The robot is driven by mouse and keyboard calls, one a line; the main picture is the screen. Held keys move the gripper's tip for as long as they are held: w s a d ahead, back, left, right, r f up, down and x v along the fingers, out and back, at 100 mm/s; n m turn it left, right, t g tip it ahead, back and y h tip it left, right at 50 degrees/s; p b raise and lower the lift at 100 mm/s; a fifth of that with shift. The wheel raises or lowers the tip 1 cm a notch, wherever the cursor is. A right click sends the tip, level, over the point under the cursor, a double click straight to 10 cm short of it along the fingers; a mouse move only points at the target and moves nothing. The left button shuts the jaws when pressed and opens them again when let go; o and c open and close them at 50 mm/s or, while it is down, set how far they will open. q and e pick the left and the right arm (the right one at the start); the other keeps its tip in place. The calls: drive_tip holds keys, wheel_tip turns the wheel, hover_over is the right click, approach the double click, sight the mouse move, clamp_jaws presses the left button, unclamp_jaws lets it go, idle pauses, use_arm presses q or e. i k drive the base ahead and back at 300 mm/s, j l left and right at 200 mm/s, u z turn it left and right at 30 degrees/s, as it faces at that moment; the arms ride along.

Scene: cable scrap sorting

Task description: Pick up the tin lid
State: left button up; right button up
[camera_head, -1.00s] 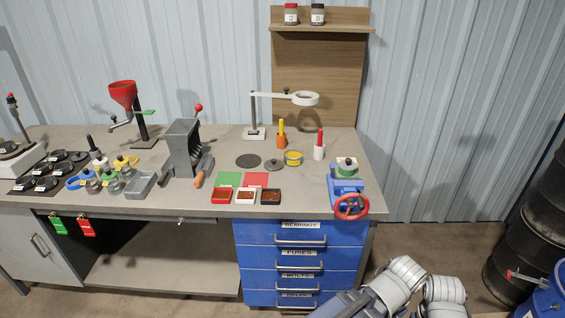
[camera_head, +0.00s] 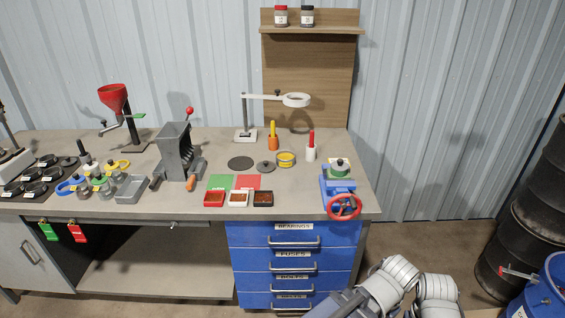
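A round dark grey lid with a small knob (camera_head: 265,168) lies flat on the workbench, just left of a yellow-banded tin (camera_head: 286,159). A similar dark knobbed top sits on a green-banded tin (camera_head: 339,170) at the blue vise. I cannot tell from the picture alone which is the tin lid; the loose one lies beside the open-looking yellow tin. Links of my own arm show at the bottom right, in front of and below the bench.
A flat dark disc (camera_head: 240,163) lies left of the lid. Green (camera_head: 220,182) and red (camera_head: 247,182) mats and small trays lie in front. A magnifier stand (camera_head: 246,134) and orange holder (camera_head: 272,143) stand behind. The blue vise (camera_head: 338,189) is right. Black barrels stand far right.

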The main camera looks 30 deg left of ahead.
sight(265, 167)
drive_tip(key=j+z, duration=0.15)
drive_tip(key=j, duration=0.7)
drive_tip(key=k+j+z, duration=0.2)
drive_tip(key=j, duration=0.65)
drive_tip(key=i, duration=0.05)
